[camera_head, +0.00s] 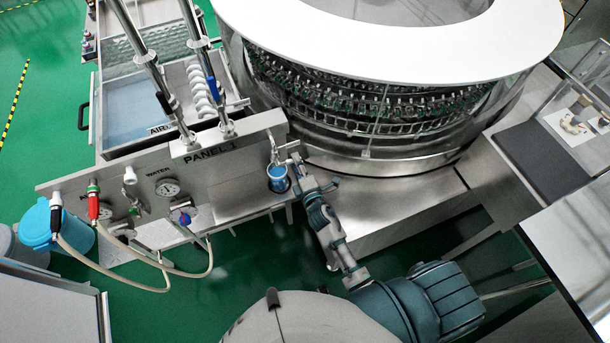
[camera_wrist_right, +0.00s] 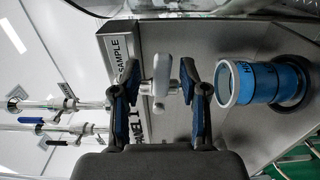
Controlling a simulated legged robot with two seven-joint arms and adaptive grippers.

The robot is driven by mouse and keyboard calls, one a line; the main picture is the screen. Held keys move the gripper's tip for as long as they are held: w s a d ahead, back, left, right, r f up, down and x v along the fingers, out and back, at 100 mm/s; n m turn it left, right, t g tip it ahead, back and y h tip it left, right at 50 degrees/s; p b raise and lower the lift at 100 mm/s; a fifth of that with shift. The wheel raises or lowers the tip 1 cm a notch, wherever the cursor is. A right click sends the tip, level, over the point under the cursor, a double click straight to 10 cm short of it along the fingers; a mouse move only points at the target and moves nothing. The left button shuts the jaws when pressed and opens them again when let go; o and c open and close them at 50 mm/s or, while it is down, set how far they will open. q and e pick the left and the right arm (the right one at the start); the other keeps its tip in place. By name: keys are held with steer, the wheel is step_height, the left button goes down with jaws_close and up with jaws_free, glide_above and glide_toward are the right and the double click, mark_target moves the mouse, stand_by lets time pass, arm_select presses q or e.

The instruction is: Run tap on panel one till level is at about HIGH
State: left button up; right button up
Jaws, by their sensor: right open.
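Panel one (camera_head: 225,172) is a grey metal panel labelled PANEL 1. Its sample tap (camera_head: 288,148) is at the right end, with a pale rounded handle (camera_wrist_right: 162,68) in the right wrist view. A blue cup (camera_head: 277,180) sits below the tap; it also shows in the wrist view (camera_wrist_right: 268,84), with dark lettering near its rim. The liquid level inside cannot be made out. My right gripper (camera_head: 308,176) is open at the tap. In the wrist view its two fingers (camera_wrist_right: 158,74) stand on either side of the handle, with gaps visible. My left gripper is out of view.
A large round glass-walled washer (camera_head: 370,110) stands behind the panel. A water gauge (camera_head: 168,188), a blue valve (camera_head: 184,217) and hoses (camera_head: 110,272) are on the panel's left. A blue bucket (camera_head: 50,232) is at far left.

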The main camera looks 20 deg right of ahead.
steer(key=s+d, duration=0.1)
steer(key=s, duration=0.9)
steer(key=shift+s, duration=0.15)
steer(key=shift+f, duration=0.1)
